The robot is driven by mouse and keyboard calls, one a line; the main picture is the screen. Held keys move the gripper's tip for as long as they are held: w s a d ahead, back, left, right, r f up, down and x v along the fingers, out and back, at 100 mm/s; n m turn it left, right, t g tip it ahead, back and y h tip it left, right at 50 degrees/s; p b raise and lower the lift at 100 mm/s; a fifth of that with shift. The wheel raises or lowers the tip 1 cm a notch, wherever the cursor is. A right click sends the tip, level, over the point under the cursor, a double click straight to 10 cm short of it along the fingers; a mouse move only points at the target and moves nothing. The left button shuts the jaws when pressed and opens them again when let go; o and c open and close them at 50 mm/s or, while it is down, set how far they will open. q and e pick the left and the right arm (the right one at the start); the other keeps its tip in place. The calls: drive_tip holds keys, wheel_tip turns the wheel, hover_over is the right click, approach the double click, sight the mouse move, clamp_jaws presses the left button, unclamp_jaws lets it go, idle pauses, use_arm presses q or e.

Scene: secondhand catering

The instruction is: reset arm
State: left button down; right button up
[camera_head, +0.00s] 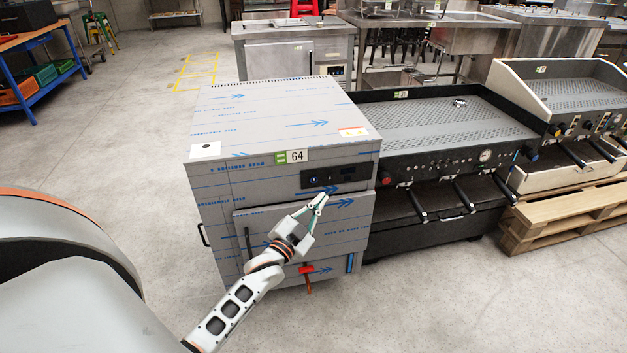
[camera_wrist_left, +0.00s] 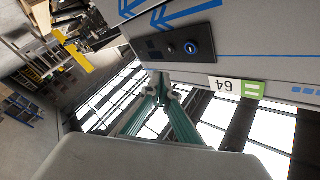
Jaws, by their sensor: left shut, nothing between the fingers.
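My left gripper (camera_head: 319,200) is shut and empty in the head view, its greenish fingertips together in front of the steel cabinet. The left arm reaches up to it from the bottom of the picture. The steel cabinet (camera_head: 215,185) is wrapped in film with blue arrows and carries a 64 label (camera_head: 292,156) and a dark control panel (camera_head: 335,175). The fingertips appear just below that panel; whether they touch the front cannot be told. In the left wrist view the closed fingers (camera_wrist_left: 160,88) point toward the panel (camera_wrist_left: 178,45). My right gripper is not in view.
A black espresso machine (camera_head: 445,130) stands right of the cabinet, and another machine (camera_head: 565,90) sits on wooden pallets (camera_head: 560,215). A steel counter (camera_head: 295,50) stands behind. A blue-framed bench (camera_head: 45,75) is at far left. Grey floor (camera_head: 450,300) is clear in front.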

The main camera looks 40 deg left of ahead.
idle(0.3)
